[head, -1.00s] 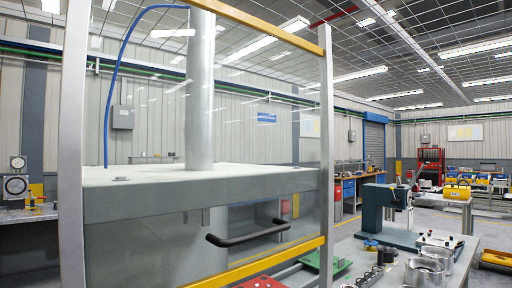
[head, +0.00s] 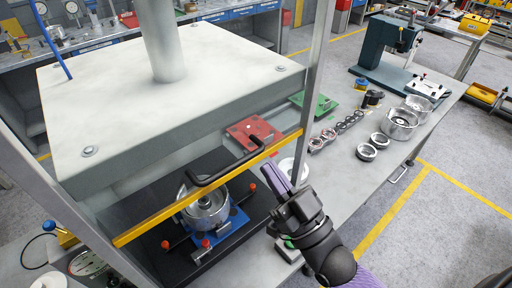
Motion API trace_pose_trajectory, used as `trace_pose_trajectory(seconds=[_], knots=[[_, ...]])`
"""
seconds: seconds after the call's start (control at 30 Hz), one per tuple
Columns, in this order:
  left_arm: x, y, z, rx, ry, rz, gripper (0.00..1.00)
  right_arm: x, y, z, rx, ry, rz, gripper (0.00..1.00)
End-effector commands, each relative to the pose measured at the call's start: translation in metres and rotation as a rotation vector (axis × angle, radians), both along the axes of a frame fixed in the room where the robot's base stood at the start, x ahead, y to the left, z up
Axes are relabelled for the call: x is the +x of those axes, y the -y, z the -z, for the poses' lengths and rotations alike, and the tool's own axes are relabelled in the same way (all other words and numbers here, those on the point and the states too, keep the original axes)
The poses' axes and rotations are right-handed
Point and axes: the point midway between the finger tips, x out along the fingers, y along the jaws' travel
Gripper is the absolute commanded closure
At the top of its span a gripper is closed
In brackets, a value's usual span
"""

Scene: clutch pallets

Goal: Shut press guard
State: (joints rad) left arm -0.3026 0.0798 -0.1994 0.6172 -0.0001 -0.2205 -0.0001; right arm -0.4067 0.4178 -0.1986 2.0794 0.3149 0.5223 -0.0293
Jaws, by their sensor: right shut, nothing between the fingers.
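The press guard is a clear panel with a yellow lower rail (head: 225,183) and a black bar handle (head: 228,168), between two grey posts. The rail hangs in front of the press opening, with a gap visible below it. Behind and below it, a silver clutch housing (head: 204,208) sits on a blue fixture (head: 233,222) with red knobs on the dark press bed. My right gripper (head: 290,174) is shut and empty, just right of the rail's right end and apart from the handle. My left gripper is out of view.
The thick press plate (head: 120,95) and column stand behind the guard. Open floor lies at lower right.

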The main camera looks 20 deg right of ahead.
Motion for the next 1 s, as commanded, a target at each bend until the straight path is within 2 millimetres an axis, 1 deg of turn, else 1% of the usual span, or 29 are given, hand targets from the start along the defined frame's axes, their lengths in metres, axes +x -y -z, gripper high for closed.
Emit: trace_pose_trajectory(seconds=[0.03, 0.23, 0.3, 0.4, 0.5, 0.6, 0.87, 1.0], knots=[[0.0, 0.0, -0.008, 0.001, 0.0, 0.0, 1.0, 0.009, -0.003, -0.01, 0.002, 0.005, 0.0, 1.0], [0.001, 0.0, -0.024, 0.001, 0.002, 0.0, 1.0, 0.044, -0.016, -0.031, 0.001, 0.002, 0.0, 1.0], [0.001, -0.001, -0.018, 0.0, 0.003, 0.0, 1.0, 0.046, -0.017, -0.012, -0.002, -0.006, 0.0, 1.0], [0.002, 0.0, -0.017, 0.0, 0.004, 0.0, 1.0, 0.048, -0.017, 0.002, -0.003, -0.004, 0.001, 1.0], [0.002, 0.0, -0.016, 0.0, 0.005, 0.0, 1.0, 0.049, -0.018, 0.01, -0.002, -0.003, 0.001, 1.0], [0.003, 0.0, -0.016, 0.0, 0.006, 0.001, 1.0, 0.05, -0.018, 0.014, -0.002, -0.003, 0.001, 1.0], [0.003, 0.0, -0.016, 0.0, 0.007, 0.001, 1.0, 0.05, -0.018, 0.014, -0.002, -0.003, 0.001, 1.0], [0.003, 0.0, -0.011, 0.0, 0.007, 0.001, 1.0, 0.05, -0.018, 0.019, -0.001, -0.003, 0.0, 1.0]])
